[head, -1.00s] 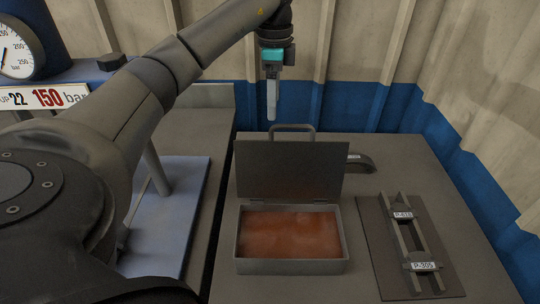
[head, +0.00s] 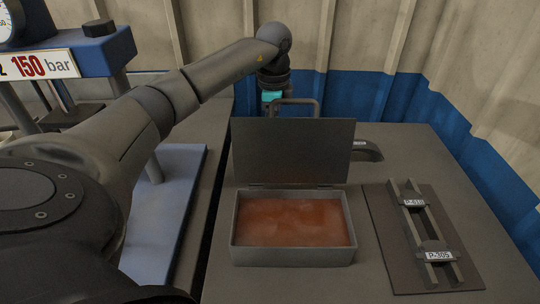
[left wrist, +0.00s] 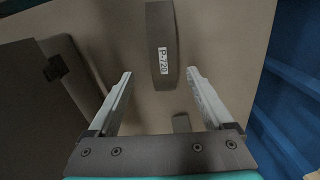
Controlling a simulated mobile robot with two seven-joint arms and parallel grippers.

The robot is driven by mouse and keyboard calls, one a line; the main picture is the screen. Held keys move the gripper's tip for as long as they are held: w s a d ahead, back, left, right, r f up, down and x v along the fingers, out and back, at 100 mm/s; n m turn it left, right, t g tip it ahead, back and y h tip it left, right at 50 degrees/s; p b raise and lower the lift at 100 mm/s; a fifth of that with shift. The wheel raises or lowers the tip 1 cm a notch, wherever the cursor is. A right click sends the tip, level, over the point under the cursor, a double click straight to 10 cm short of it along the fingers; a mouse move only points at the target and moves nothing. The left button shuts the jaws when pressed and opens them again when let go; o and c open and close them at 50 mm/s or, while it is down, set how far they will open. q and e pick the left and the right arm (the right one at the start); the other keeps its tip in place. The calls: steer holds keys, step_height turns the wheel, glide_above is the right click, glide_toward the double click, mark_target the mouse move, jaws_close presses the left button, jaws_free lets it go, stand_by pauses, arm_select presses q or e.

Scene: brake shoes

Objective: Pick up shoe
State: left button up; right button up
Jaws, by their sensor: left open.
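A dark curved shoe (head: 368,150) lies on the table behind the box's raised lid, partly hidden by it in the head view. In the left wrist view the shoe (left wrist: 161,25) carries a white label that seems to read P-720, and it lies beyond my fingertips. My left gripper (left wrist: 160,72) is open and empty, with its two fingers apart on either side of the shoe's near end in that picture. In the head view only its teal body shows behind the lid; the lid hides the fingers. My right gripper is in neither view.
An open metal box (head: 292,257) with a reddish-brown inside stands in front, its lid (head: 293,152) upright with a handle. A plate (head: 392,255) with rails and two labelled pieces lies at right. A blue press (head: 97,47) stands at left. A small dark piece (left wrist: 182,122) shows between my fingers.

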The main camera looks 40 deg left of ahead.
arm_select(q)
steer(key=shift+f, duration=0.4)
steer(key=f, duration=0.2)
steer(key=a+f+b, duration=0.1)
steer(key=f, duration=0.1)
steer(key=shift+f+b, duration=0.3)
steer(key=shift+f, duration=0.1)
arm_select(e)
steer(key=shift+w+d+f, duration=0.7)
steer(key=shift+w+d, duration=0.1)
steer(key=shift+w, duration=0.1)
arm_select(q)
steer(key=shift+c, duration=0.8)
jaws_close()
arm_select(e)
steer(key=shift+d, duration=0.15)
